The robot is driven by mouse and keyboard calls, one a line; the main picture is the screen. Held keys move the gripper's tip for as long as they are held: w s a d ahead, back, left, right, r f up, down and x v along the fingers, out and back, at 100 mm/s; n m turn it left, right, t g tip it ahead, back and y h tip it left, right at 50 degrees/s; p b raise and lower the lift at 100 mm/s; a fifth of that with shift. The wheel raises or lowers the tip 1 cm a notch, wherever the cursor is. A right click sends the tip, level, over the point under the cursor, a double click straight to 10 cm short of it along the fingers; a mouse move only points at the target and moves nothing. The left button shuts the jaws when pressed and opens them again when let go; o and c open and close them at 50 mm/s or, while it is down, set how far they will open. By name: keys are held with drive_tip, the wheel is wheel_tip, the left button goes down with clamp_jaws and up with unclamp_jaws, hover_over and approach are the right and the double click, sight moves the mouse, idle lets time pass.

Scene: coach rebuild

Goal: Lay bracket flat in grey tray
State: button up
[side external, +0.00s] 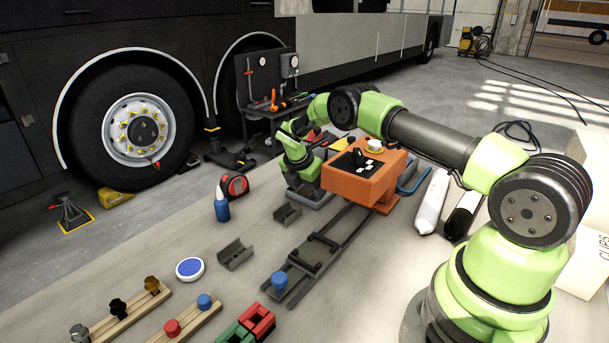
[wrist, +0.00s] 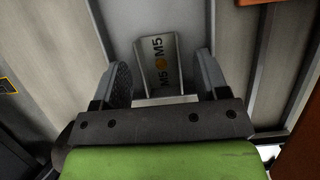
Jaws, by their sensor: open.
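In the side view my gripper (side external: 299,174) is low over the grey tray (side external: 314,198), left of the orange box. The bracket cannot be made out there.
A rail frame (side external: 318,250) runs in front.

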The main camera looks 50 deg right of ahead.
drive_tip(key=s+a+r+m+t+y, duration=0.15)
drive_tip(key=a+r, duration=0.25)
drive_tip(key=r, duration=0.6)
drive_tip(key=s+a+r+m, duration=0.25)
drive_tip(key=a+r, duration=0.25)
drive_tip(key=r, duration=0.6)
drive_tip(key=s+a+r+m+t+y, duration=0.2)
drive_tip(key=s+a+r+m, duration=0.3)
drive_tip(key=s+r+m, duration=0.25)
drive_tip(key=s+a+m+t+y, duration=0.1)
drive_tip(key=s+a+m+t, duration=0.1)
drive_tip(key=s+m, duration=0.3)
drive_tip(key=s+a+r+m+t+y, duration=0.1)
drive_tip(key=s+a+m, duration=0.4)
drive_tip(key=s, duration=0.5)
drive_tip(key=shift+s+r+m+t+y, duration=0.15)
drive_tip(key=shift+s+m+t+y, duration=0.2)
drive_tip(key=shift+y, duration=0.1)
